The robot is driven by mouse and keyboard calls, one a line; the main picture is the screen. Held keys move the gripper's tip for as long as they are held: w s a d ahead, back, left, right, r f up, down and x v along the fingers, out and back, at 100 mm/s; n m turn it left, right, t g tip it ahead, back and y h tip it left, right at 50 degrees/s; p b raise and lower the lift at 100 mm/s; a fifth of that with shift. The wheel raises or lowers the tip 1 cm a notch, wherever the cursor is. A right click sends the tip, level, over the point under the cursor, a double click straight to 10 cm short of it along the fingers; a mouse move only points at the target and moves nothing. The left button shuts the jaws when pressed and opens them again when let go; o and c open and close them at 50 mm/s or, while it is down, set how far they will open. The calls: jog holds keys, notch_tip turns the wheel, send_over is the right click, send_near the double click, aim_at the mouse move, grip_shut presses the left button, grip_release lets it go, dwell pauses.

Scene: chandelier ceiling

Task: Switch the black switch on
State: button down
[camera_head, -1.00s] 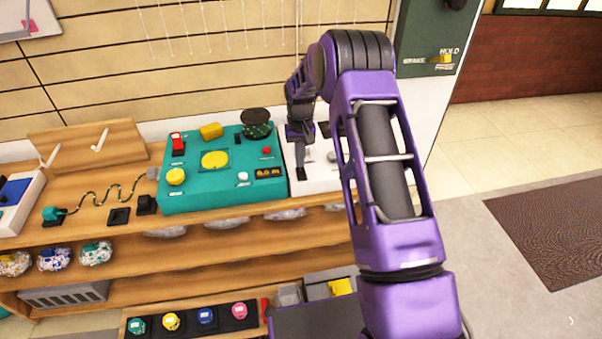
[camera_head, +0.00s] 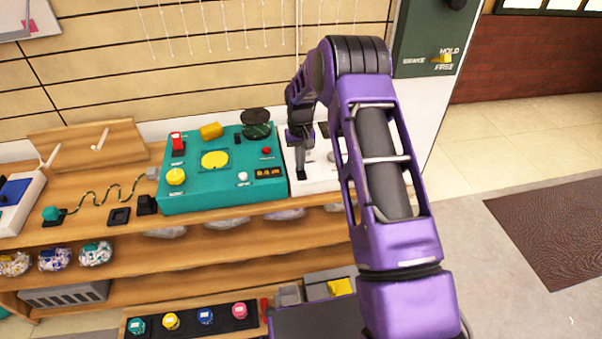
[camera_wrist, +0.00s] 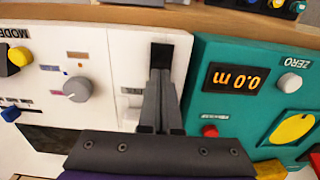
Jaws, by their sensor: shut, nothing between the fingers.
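The black switch (camera_wrist: 160,56) is a dark upright slot-like piece on the white panel (camera_wrist: 120,60), close to its edge beside the teal box. In the wrist view my gripper (camera_wrist: 161,76) is shut and empty, its fingertips at the switch and covering its lower part. I cannot tell whether they touch it or which way it is set. In the head view my gripper (camera_head: 299,160) points down at the left part of the white panel (camera_head: 326,183), and my arm covers much of the panel's right side.
The teal box (camera_head: 215,190) with a yellow disc, knobs and an orange-lit display (camera_wrist: 237,79) stands right beside the white panel. A grey knob (camera_wrist: 77,89) sits on the panel. The wooden shelf (camera_head: 110,234) holds other devices. Open floor lies to the right.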

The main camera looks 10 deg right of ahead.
jog(key=shift+r+p, duration=1.9)
jog(key=shift+r, duration=1.55)
jog(key=shift+r, duration=0.1)
